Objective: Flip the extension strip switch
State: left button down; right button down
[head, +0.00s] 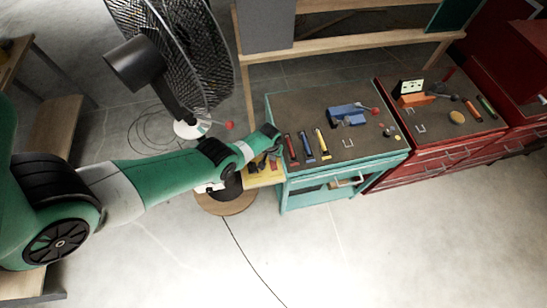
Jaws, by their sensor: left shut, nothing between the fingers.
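My green left arm reaches in from the left, and its left gripper (266,163) is small and dark at the left edge of the teal cabinet. The gripper is shut and empty. Its fingertips are hard to separate from small dark and red items there. A yellow piece (265,181) lies just below it, above a round wooden stool top (230,207). I cannot tell whether the yellow piece is the extension strip, and I cannot make out a switch. My arm hides part of this area. My right gripper is not in view.
The teal cabinet (374,163) holds several screwdrivers, a blue tool (346,113) and small parts. A red cabinet (428,166) stands right of it. A large caged fan (190,45) stands behind my arm. A black cable (250,262) crosses the open floor in front.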

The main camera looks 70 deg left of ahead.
aim_at(272, 162)
pick_arm(q)
jog(key=shift+f+b, duration=0.9)
dwell(0.4)
notch_tip(272, 162, up, 7)
jog(key=p, duration=0.7)
jog(key=shift+r, duration=0.1)
dwell(0.4)
